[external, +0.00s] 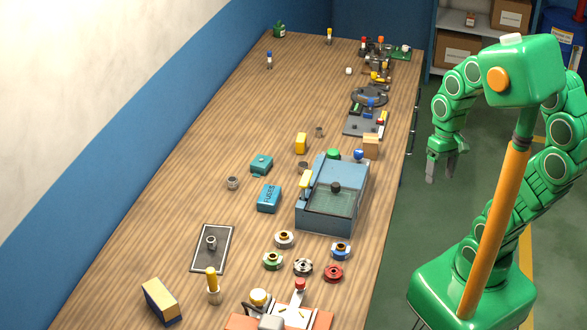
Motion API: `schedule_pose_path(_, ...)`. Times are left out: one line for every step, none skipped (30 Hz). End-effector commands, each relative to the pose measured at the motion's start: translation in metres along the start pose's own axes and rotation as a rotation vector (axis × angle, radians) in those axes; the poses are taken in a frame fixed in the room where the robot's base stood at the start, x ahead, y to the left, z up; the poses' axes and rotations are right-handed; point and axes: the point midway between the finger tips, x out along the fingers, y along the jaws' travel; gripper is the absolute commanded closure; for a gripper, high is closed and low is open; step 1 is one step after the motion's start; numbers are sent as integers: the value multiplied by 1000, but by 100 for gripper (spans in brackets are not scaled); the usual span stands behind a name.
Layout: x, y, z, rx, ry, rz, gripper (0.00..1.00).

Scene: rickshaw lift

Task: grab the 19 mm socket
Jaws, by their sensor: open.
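Several small grey metal cylinders that look like sockets are on the wooden workbench. One (211,242) stands on a dark, light-edged mat (222,232) at the front left. Another (232,183) stands on bare wood left of the blue boxes. A third (319,131) stands farther back, near a yellow block. No size marks are readable, so I cannot tell which is 19 mm. My gripper (441,174) is open and empty, pointing down past the bench's right edge, apart from all of them.
A blue-grey machine with an open tray (333,205) stands mid-bench near the right edge. Several coloured round parts (303,266) lie in front of it. A blue box (269,198) and teal block (261,165) are left of it. The bench's back left is mostly clear.

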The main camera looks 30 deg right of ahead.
Motion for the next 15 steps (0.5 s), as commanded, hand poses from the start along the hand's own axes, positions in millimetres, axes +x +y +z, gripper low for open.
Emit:
schedule_pose_path(-1, -15, -13, 1, 2, -38, 31)
schedule_pose_path(-1, -24, -20, 4, 5, -60, 31)
schedule_pose_path(-2, -36, -29, 9, 8, -93, 31)
schedule_pose_path(-3, -45, -35, 14, 9, -116, 31)
schedule_pose_path(-4, -54, -41, 19, 9, -140, 31)
schedule_pose_path(-5, -65, -48, 29, 6, -170, 31)
schedule_pose_path(-5, -74, -54, 35, 3, -194, 31)
schedule_pose_path(-6, -83, -60, 43, 2, -218, 31)
schedule_pose_path(-9, -95, -69, 55, 2, -250, 31)
schedule_pose_path(-10, -104, -75, 64, 2, -274, 31)
schedule_pose_path(-11, -112, -81, 75, 0, -297, 31)
schedule_pose_path(-13, -124, -89, 89, -6, -329, 31)
schedule_pose_path(-14, -132, -95, 100, -12, -352, 31)
schedule_pose_path(-15, -140, -100, 113, -18, -376, 31)
schedule_pose_path(-16, -151, -107, 129, -25, -405, 31)
